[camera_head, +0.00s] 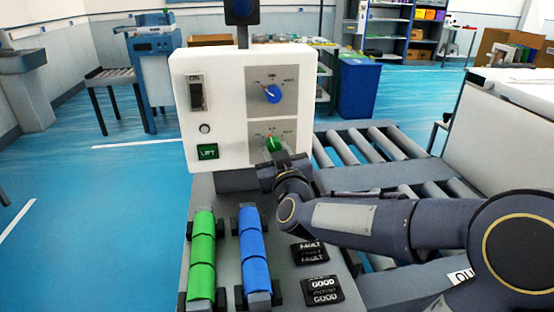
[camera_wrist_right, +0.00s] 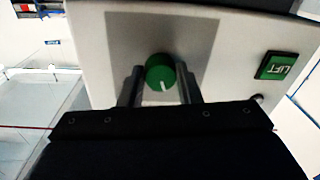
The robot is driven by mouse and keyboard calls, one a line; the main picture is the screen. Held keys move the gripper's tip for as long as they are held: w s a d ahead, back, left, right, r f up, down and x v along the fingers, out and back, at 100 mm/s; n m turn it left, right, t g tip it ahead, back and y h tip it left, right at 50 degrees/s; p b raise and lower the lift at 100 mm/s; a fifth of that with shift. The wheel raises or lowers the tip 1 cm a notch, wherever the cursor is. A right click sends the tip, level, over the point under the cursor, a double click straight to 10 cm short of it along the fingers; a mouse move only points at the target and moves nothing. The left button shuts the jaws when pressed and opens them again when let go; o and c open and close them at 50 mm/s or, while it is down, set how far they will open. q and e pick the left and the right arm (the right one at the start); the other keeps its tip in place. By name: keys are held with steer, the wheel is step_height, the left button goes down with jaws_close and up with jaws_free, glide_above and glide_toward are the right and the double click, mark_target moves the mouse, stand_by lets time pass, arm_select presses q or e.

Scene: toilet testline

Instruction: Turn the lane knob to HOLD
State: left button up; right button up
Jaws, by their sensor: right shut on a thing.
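A white control panel (camera_head: 222,110) stands at the centre. A green knob (camera_head: 273,142) sits on its lower grey plate and a blue knob (camera_head: 272,94) on its upper plate. The small labels are too blurred for me to tell which knob is the lane knob. My right gripper (camera_head: 275,155) reaches the green knob from below. In the right wrist view the green knob (camera_wrist_right: 160,72) is between the two fingers of my right gripper (camera_wrist_right: 160,80), which is shut on it. The knob's white mark points down in that view. My left gripper is not in view.
The panel also has a black switch (camera_head: 196,93) and a green LIFT button (camera_head: 207,152). Below are green rolls (camera_head: 202,255), blue rolls (camera_head: 254,255), and black FAULT (camera_head: 310,252) and GOOD (camera_head: 322,290) blocks. A roller conveyor (camera_head: 375,146) lies right of the panel.

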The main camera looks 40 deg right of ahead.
steer(key=m+b, duration=0.1)
steer(key=m, duration=0.3)
steer(key=m+b, duration=0.2)
steer(key=m, duration=0.1)
steer(key=m+h+b, duration=0.1)
steer(key=m+b, duration=0.1)
steer(key=m, duration=0.2)
steer(key=shift+w+a+f+m, duration=0.1)
steer(key=shift+w+a+m, duration=0.05)
steer(key=shift+a+m, duration=0.15)
steer(key=shift+m+b, duration=0.9)
steer(key=shift+m, duration=1)
steer(key=o, duration=1)
steer(key=shift+r, duration=0.2)
